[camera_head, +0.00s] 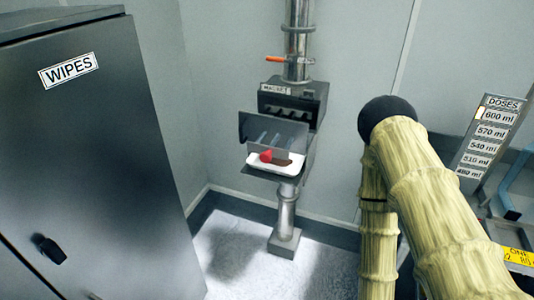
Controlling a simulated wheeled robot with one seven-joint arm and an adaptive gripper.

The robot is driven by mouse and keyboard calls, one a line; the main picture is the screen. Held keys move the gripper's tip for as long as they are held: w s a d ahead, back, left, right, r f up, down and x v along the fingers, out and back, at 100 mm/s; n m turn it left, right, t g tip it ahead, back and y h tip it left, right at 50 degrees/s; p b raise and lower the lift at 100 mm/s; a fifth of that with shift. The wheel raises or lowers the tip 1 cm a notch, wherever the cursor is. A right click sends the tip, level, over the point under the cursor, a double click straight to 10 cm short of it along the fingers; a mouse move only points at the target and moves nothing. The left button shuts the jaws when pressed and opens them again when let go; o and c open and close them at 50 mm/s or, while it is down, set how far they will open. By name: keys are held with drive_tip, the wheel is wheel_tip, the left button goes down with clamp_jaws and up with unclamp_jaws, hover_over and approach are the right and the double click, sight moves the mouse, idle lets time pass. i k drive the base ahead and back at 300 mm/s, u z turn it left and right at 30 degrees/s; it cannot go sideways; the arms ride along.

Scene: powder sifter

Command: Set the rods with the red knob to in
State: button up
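The magnet unit (317,93) is a dark metal box on a vertical steel pipe, with a label reading "MAGNET". Its front is open and dark slots show inside. My arm, in a yellow ridged cover, rises at the right. My gripper is not in view.
An orange-handled valve (275,59) is on the pipe above the box. A dark cabinet (85,150) labelled "WIPES" fills the left. A "DOSES" sign (490,135) stands at the right, by a bench. Floor (235,250) is clear between cabinet and pipe foot.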

sight(274, 142)
drive_tip(key=u, duration=1.75)
drive_tip(key=k, duration=1.45)
drive_tip(key=z, duration=0.75)
drive_tip(key=i, duration=0.95)
